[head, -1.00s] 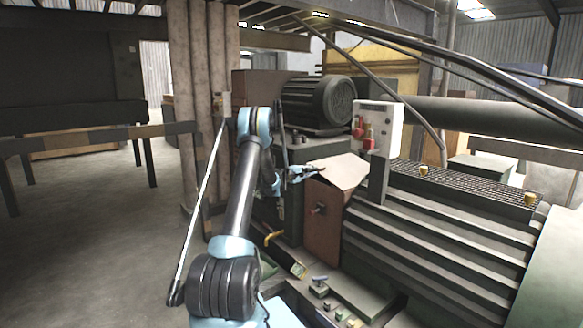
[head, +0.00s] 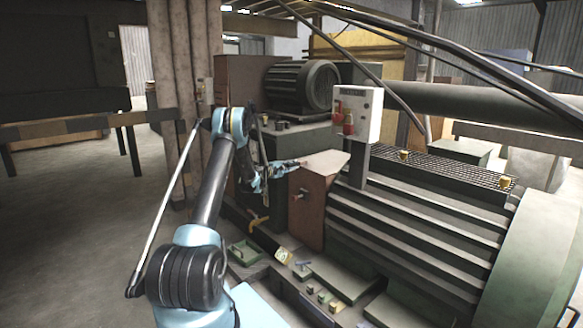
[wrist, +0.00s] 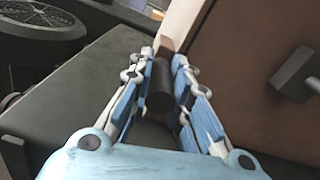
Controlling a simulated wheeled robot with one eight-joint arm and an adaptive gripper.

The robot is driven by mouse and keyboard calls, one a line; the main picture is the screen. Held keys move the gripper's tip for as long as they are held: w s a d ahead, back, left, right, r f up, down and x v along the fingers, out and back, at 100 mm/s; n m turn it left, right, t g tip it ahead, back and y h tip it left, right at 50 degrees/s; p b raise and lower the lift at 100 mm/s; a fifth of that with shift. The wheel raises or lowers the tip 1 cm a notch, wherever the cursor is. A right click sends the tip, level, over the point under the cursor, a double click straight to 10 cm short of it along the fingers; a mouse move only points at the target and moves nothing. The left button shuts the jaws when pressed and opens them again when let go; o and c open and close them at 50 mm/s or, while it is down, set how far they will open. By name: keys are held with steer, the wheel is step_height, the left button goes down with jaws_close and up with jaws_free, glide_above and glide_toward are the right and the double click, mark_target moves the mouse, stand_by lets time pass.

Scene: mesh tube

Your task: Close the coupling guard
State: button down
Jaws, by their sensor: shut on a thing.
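The coupling guard (head: 312,212) is a reddish-brown box between the dark motor and the large ribbed green machine. Its pale lid (head: 324,161) lies across the top, tilted slightly; whether it touches the box all along its edge cannot be told. A dark knob (head: 300,194) sticks out of the guard's front face and shows in the wrist view (wrist: 295,73). My gripper (wrist: 161,80) is shut on a dark round handle (wrist: 160,92) at the lid's edge. In the head view my gripper (head: 298,163) is small, at the lid's left corner.
Small parts and a green tray (head: 246,252) lie on the machine base in front. Open floor (head: 75,230) is at the left.

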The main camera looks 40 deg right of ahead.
steer(key=shift+w+a+f, duration=0.2)
steer(key=c, duration=1.5)
jaws_free()
steer(key=shift+f, duration=0.15)
steer(key=shift+o, duration=0.2)
steer(key=shift+s+d, duration=0.1)
steer(key=a, duration=1.2)
